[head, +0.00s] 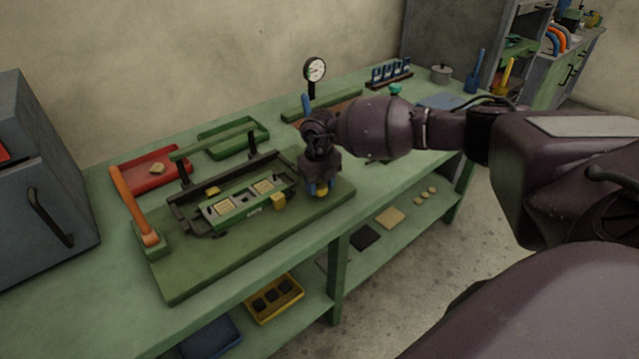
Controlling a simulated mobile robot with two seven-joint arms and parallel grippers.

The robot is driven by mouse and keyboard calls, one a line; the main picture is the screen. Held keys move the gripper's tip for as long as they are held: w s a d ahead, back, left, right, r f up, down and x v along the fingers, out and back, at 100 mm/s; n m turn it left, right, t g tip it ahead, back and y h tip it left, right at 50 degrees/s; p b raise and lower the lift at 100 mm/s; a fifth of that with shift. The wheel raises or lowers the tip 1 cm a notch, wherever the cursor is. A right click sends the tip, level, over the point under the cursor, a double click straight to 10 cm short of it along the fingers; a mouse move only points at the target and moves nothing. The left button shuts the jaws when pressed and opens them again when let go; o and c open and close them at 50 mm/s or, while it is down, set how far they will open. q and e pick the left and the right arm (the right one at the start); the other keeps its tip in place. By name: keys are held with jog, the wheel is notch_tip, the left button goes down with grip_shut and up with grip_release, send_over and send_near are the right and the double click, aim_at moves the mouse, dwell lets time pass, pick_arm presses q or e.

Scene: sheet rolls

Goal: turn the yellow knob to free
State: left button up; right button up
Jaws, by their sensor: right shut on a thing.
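A green baseplate (190,285) on the bench carries a dark frame with a green panel (225,214) in it. My right gripper (320,188) points down at the right end of this fixture. It is shut on a yellow knob (322,192), of which only a small part shows below the jaws. The knob's pointer and any marks are hidden by the gripper. A separate yellow block (279,202) sits at the panel's right front corner. My left gripper is not in view.
An orange lever (132,205) rises at the baseplate's left end. A red tray (140,178) and a green tray (232,140) lie behind the fixture. A dial gauge (315,70) stands behind my right wrist. A grey cabinet (35,190) stands at left.

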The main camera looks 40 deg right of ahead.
aim_at(319, 185)
jog(key=shift+n, duration=0.9)
jog(key=o, duration=0.9)
jog(key=shift+o, duration=0.2)
jog(key=shift+r, duration=0.15)
notch_tip(319, 185, up, 11)
jog(key=shift+f+p, duration=0.2)
jog(key=shift+p, duration=0.25)
